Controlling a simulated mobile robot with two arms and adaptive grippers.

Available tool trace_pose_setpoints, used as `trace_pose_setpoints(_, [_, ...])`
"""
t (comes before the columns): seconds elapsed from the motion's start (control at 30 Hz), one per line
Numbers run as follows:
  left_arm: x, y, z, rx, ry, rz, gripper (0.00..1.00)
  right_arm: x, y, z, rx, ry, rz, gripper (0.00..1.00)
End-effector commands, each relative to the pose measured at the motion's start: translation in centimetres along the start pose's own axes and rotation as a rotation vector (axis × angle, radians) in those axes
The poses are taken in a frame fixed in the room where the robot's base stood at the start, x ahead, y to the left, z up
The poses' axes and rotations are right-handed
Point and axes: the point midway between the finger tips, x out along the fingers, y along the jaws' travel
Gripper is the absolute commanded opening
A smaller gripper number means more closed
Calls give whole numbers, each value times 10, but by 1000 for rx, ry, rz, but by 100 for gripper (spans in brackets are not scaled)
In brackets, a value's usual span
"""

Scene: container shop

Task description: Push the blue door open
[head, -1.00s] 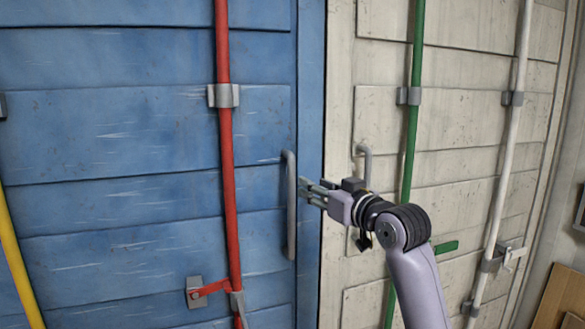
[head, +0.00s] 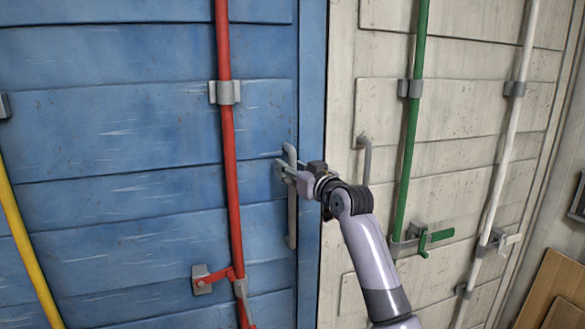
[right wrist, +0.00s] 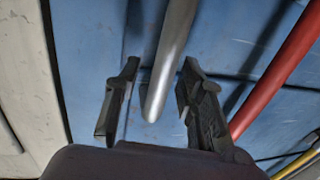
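The blue door (head: 120,115) fills the left of the head view and looks closed against the white door's edge. Its grey vertical handle (head: 292,225) stands near the door's right edge. My right gripper (head: 281,170) is at the upper half of this handle, with its fingers reaching to it. In the right wrist view the two open fingers (right wrist: 155,100) lie on either side of the grey handle (right wrist: 172,60). Gaps show between the handle and both fingers. The blue door surface (right wrist: 235,35) is behind them. My left gripper is not in view.
A red locking bar (head: 231,165) runs down the blue door left of the handle, with a red lever (head: 216,277) low down. A yellow bar (head: 25,240) is farther left. The white door (head: 385,140) on the right has its own handle (head: 365,160) and a green bar (head: 410,130).

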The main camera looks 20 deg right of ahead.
Motion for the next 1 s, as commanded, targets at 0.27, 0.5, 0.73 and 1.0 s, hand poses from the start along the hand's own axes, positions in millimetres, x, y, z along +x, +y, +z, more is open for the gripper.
trace_pose_setpoints(0.27, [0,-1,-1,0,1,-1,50,0,0,0,0,0,0,24])
trace_pose_setpoints(0.5, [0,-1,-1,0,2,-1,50,0,0,0,0,0,0,8])
trace_pose_setpoints(0.73, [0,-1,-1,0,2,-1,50,0,0,0,0,0,0,0])
trace_pose_setpoints(1.0, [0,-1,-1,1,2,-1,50,0,0,0,0,0,0,0])
